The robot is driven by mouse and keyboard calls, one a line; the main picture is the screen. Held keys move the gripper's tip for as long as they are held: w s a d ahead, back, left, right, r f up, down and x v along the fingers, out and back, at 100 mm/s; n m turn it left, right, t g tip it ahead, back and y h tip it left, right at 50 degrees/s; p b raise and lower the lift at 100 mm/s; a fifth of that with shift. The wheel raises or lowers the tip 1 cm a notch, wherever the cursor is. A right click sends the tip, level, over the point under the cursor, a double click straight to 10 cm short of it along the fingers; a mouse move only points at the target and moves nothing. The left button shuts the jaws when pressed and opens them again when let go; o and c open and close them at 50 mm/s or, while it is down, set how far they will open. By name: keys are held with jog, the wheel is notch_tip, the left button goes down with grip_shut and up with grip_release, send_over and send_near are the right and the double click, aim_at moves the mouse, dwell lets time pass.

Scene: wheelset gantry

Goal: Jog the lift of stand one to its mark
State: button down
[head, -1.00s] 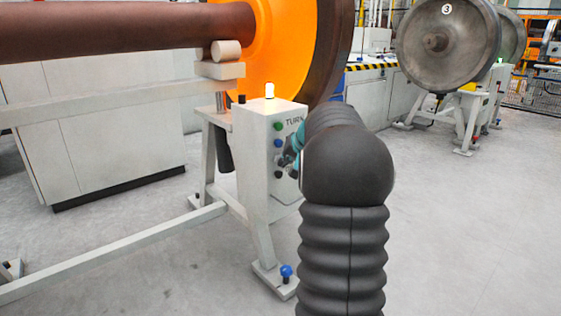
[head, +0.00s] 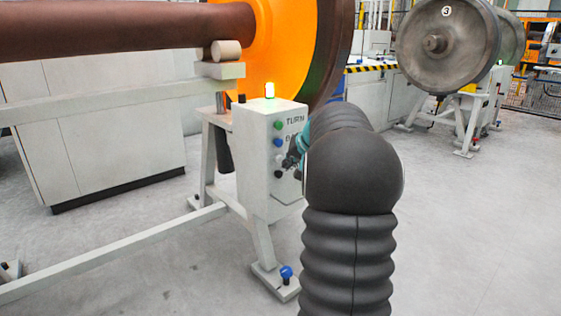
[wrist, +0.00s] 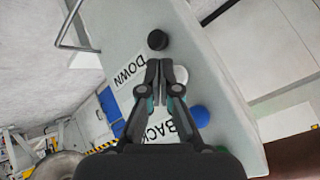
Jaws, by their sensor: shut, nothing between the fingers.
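The stand's white control box (head: 268,150) carries a column of buttons. In the wrist view I see a black button (wrist: 157,39) by the DOWN label (wrist: 130,70), a white button (wrist: 181,74), and a blue button (wrist: 200,115) by the BACK label (wrist: 162,129). My gripper (wrist: 160,70) is shut and empty, its tips beside the white button, partly covering it; I cannot tell if they touch. In the head view my gripper (head: 290,161) is in front of the box. A roller block (head: 220,70) sits under the brown axle (head: 120,28).
An orange wheel (head: 275,50) is above and behind the box. A grey wheelset marked 3 (head: 445,45) stands at the back right on another stand. A low rail (head: 120,250) runs left along the floor. Open floor lies to the right.

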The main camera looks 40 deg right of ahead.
jog(key=shift+s+d+b, duration=0.2)
jog(key=shift+s+b, duration=0.95)
jog(key=shift+s, duration=1.3)
